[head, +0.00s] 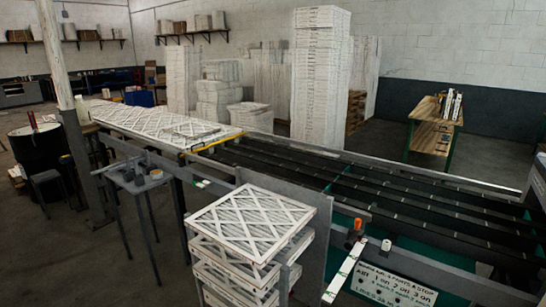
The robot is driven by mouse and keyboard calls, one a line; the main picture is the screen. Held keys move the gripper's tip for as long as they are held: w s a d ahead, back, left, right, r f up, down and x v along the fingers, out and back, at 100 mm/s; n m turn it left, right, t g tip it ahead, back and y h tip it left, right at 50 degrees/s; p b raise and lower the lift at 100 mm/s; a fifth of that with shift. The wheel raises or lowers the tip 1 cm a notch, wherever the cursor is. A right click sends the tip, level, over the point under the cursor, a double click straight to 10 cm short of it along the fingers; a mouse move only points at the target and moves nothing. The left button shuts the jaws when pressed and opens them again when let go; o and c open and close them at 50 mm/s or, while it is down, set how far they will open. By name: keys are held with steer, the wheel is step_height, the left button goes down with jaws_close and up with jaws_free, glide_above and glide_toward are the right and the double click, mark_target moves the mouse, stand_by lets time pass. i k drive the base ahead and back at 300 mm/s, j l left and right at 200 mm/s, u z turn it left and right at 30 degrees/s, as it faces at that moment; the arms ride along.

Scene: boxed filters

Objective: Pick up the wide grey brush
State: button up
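I cannot make out the wide grey brush for sure. A small dark side table (147,187) at left centre holds several small grey items. One is a short grey cup-like piece (157,174) at its right side. Another is a dark upright item (128,174) near its left side, too small to identify as a brush. My gripper is not in view.
A stack of white lattice-faced filters (243,222) stands in front. A long conveyor (400,205) runs behind it, with filters lying at its far left end. A black drum (40,160) stands at left. A wooden bench (435,133) stands at back right. Floor is open at lower left.

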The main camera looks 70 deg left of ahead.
mark_target(127, 162)
steer(key=u, duration=3.35)
steer(key=z, duration=2.15)
steer(key=u, duration=2.15)
steer(key=i+u, duration=0.1)
steer(key=i+j, duration=0.05)
